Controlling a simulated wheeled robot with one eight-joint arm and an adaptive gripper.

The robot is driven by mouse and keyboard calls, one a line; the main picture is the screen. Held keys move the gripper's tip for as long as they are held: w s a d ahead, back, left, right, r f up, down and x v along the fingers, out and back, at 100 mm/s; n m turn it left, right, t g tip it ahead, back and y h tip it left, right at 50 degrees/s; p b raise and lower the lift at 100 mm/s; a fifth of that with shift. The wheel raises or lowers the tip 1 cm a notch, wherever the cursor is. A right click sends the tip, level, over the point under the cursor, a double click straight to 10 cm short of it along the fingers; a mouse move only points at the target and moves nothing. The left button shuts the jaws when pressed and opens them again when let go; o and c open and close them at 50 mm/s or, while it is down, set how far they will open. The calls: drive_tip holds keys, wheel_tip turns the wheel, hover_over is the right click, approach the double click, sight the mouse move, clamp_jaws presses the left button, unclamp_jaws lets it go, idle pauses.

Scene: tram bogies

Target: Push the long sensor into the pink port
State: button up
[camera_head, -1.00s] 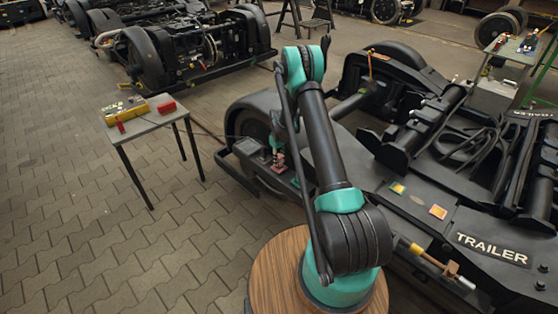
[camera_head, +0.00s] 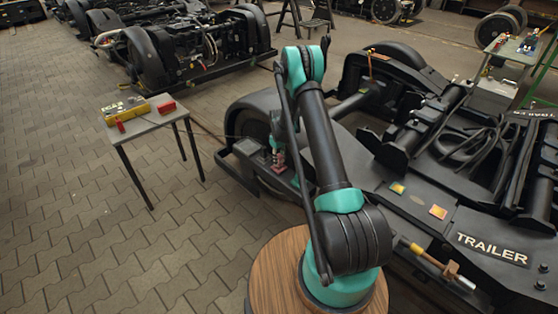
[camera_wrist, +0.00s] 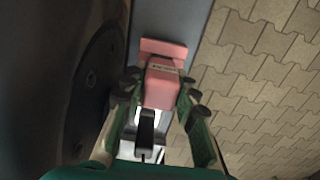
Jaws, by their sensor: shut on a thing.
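In the wrist view a pink block (camera_wrist: 160,88) with a small label on top lies between my fingertips, with a wider pink piece (camera_wrist: 166,48) right behind it. I cannot tell where the pink port ends and the sensor begins. A black part (camera_wrist: 147,122) with thin leads stands between the fingers, nearer the wrist. My gripper (camera_wrist: 158,96) is shut, with a finger on each side of the pink block; the contact itself is partly hidden. In the head view my gripper (camera_head: 275,150) is small and low at the bogie's side, by the pink (camera_head: 279,161).
A small table (camera_head: 150,122) at left carries a yellow device (camera_head: 128,110) and a red box (camera_head: 166,106). A thin cable runs from it toward the bogie. The dark trailer bogie (camera_head: 420,200) fills the right. Paved floor lies open at left.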

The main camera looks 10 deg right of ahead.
drive_tip(key=shift+f, duration=0.45)
drive_tip(key=o, duration=1.2)
drive_tip(key=shift+c, duration=0.2)
wheel_tip(320, 180, up, 12)
drive_tip(key=shift+f, duration=0.1)
